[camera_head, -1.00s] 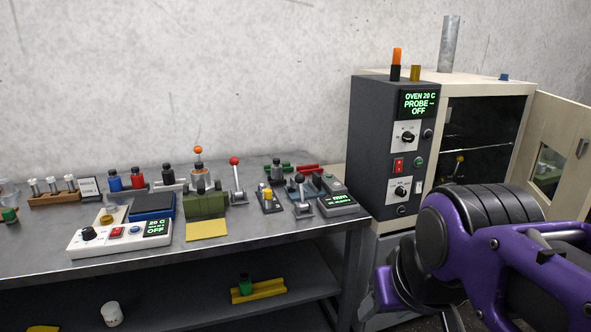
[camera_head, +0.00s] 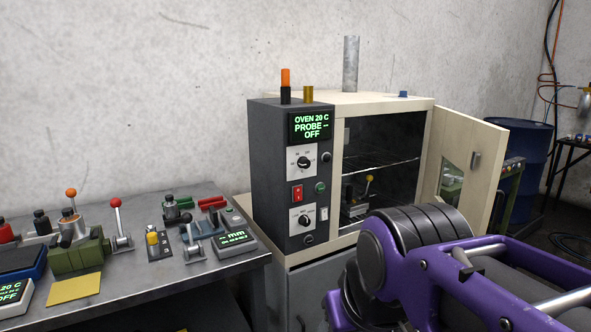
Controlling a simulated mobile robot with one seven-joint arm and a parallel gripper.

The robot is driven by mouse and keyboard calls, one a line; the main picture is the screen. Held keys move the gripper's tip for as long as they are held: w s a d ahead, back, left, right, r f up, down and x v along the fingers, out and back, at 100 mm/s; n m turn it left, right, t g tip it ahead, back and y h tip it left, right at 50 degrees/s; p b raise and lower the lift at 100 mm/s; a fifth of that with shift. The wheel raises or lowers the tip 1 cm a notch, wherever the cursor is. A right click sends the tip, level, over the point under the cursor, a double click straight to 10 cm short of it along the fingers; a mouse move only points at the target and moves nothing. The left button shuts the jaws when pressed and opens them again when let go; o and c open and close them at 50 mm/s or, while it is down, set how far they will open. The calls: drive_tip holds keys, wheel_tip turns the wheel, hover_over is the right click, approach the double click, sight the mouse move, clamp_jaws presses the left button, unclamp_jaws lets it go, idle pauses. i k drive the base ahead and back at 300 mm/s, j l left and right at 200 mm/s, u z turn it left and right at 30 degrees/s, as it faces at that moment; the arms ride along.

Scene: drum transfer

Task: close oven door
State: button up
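The oven (camera_head: 390,101) stands on a cabinet at the centre right, with a dark control panel (camera_head: 270,170) on its left side. Its display reads OVEN 20 C, PROBE, OFF. The cream oven door (camera_head: 487,150) stands open, swung out to the right, with a small window and a dark handle (camera_head: 475,161). Inside the oven I see a wire shelf (camera_head: 390,164) and a small device with a yellow knob (camera_head: 366,188). My purple arm fills the lower right, in front of the oven's lower part. My gripper is not visible.
A metal bench (camera_head: 170,290) with clamps, a lever with a red knob (camera_head: 118,215) and small instruments is at the left. A blue drum (camera_head: 525,150) stands behind the door at the right. A grey pipe (camera_head: 351,65) rises from the oven top.

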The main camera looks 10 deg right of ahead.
sight(454, 135)
drive_tip(key=i+l, duration=0.15)
drive_tip(key=l, duration=0.25)
drive_tip(key=i+l+z, duration=0.1)
drive_tip(key=l, duration=0.35)
drive_tip(key=i+l, duration=0.2)
drive_tip(key=l, duration=0.2)
drive_tip(key=i+l+z, duration=0.15)
drive_tip(key=l, duration=0.3)
drive_tip(key=i+l, duration=0.15)
drive_tip(key=l, duration=0.25)
drive_tip(key=i+l+z, duration=0.1)
drive_tip(key=l, duration=0.25)
drive_tip(key=i+l, duration=0.55)
drive_tip(key=l, duration=0.25)
drive_tip(key=i+l+u, duration=0.5)
drive_tip(key=k+u, duration=0.1)
drive_tip(key=u, duration=0.35)
drive_tip(key=j+z, duration=0.1)
drive_tip(key=z, duration=0.3)
drive_tip(key=j+z, duration=0.15)
drive_tip(key=z, duration=0.25)
drive_tip(key=k+j+z, duration=0.4)
drive_tip(key=k+j, duration=0.05)
drive_tip(key=j, duration=0.05)
